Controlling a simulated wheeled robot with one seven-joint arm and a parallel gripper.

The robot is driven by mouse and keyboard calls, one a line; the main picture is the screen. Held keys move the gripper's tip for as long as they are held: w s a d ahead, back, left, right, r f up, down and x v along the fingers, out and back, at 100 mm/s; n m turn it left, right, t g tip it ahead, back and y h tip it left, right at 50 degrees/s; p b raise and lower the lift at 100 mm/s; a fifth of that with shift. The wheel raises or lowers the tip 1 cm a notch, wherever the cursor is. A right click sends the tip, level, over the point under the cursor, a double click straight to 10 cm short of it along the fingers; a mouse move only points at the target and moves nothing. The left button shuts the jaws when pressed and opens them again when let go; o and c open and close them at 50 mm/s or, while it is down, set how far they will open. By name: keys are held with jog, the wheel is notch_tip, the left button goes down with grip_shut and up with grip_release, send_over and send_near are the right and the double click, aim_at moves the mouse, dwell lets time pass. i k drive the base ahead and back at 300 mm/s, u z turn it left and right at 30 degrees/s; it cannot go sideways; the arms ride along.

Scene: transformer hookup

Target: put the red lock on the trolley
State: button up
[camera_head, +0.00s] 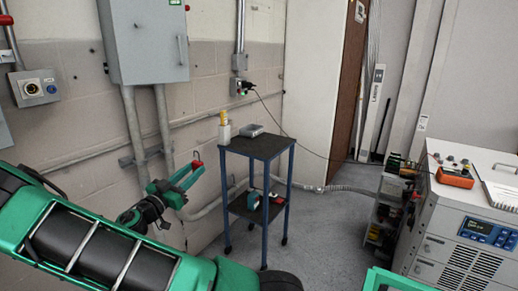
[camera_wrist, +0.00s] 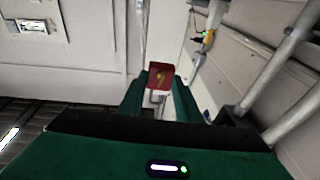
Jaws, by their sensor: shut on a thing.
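The red lock (camera_head: 196,165) is small and is held at the tips of my gripper (camera_head: 187,172), left of the trolley. In the wrist view the red lock (camera_wrist: 160,76) sits between the two green fingers, with a greyish part below its red body. My gripper (camera_wrist: 158,94) is shut on it. The trolley (camera_head: 258,145) has a dark top, blue legs, a lower shelf and wheels. The lock is in the air, apart from the trolley in the head view.
On the trolley top stand a white holder with a yellow item (camera_head: 223,128) and a grey box (camera_head: 251,130). Red and teal items (camera_head: 254,201) lie on its lower shelf. A grey wall cabinet (camera_head: 148,42) and conduits are behind my arm. A white equipment cabinet (camera_head: 470,220) stands at right.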

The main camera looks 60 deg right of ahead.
aim_at(260, 151)
jog(key=k, duration=1.45)
jog(key=z, duration=1.7)
jog(key=i, duration=1.3)
jog(key=u, duration=1.55)
